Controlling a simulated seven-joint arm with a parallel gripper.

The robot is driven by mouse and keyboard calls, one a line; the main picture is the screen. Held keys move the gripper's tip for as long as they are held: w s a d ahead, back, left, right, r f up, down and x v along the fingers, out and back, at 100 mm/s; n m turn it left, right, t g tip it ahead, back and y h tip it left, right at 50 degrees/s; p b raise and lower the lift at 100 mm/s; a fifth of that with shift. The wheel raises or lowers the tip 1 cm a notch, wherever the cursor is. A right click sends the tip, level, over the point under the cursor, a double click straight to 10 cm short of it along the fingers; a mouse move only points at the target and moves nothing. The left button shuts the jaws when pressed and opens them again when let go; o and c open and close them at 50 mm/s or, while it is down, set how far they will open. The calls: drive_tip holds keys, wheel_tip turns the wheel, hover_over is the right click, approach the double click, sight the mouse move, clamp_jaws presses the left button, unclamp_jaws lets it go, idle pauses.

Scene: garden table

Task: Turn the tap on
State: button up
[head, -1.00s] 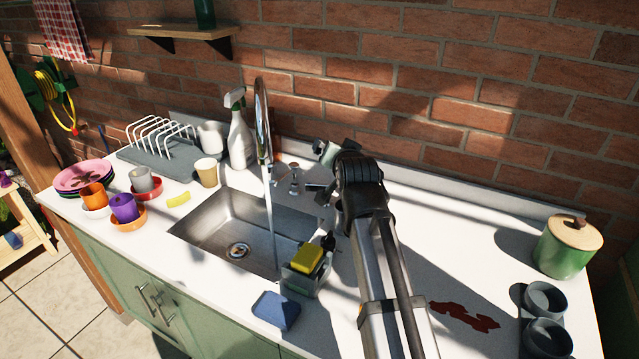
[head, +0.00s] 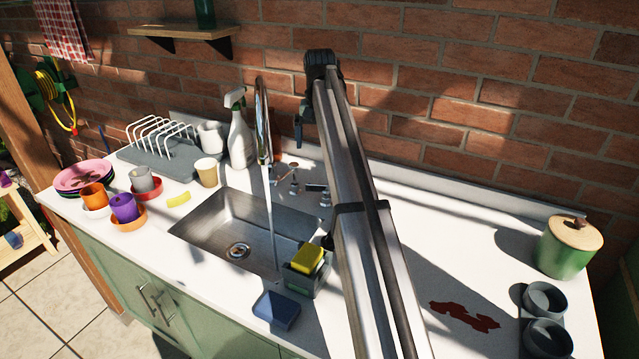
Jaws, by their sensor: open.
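The chrome tap (head: 262,120) rises behind the sink and curves over it. A thin clear stream of water (head: 271,215) falls from its spout into the steel sink (head: 210,225). Small metal tap handles (head: 294,184) stand at the base, right of the spout. My gripper (head: 299,130) is raised above and behind these handles, apart from them. It is small and partly hidden by my arm. It is open, and nothing shows in it.
A sponge caddy (head: 305,284) with a yellow sponge and a blue sponge (head: 276,310) sit at the sink's front right. A spray bottle (head: 240,135), beige cup (head: 206,172) and dish rack (head: 160,150) stand left of the tap. The brick wall is close behind.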

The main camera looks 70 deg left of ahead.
drive_tip(key=d, duration=0.1)
approach(320, 190)
drive_tip(key=shift+h, duration=0.3)
drive_tip(key=f, duration=0.5)
drive_tip(key=a+f, duration=0.1)
drive_tip(key=f, duration=0.1)
drive_tip(key=shift+f, duration=0.35)
drive_tip(key=shift+c, duration=0.5)
drive_tip(key=c, duration=0.7)
